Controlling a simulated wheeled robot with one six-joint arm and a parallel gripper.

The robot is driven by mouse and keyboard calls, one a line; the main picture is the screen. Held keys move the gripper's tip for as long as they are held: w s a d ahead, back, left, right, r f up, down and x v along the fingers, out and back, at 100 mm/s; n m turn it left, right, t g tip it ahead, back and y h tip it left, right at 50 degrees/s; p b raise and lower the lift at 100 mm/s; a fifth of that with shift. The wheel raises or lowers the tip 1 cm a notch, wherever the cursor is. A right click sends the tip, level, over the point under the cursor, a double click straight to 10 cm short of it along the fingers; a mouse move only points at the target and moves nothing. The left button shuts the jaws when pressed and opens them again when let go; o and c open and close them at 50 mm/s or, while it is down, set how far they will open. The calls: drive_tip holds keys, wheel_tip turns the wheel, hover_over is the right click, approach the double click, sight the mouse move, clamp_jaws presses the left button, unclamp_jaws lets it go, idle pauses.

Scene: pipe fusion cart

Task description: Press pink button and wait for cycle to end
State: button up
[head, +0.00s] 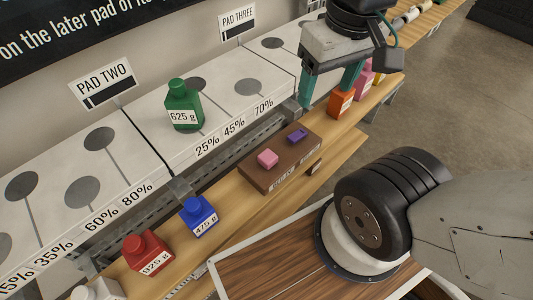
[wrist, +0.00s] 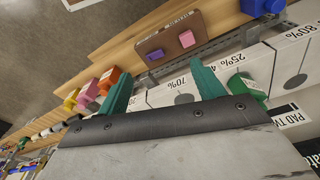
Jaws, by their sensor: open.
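The pink button (head: 267,158) is a small raised block on a brown box (head: 262,178) on the wooden shelf. A purple button (head: 298,137) sits to its right on the same box. In the wrist view, the pink button (wrist: 187,39) and the purple button (wrist: 155,55) show on the box (wrist: 170,29) at the top. My gripper (head: 331,90) is open and empty, up and to the right of the box in the head view, apart from both buttons. Its teal fingers (wrist: 160,88) also show spread in the wrist view.
A green 625 g bottle (head: 183,107) stands on the white pad. A blue 475 g bottle (head: 199,216) and a red 925 g bottle (head: 146,255) stand left of the box. An orange bottle (head: 341,104) stands right of it, close to my gripper in the picture.

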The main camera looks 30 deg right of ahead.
clamp_jaws()
idle(1.5)
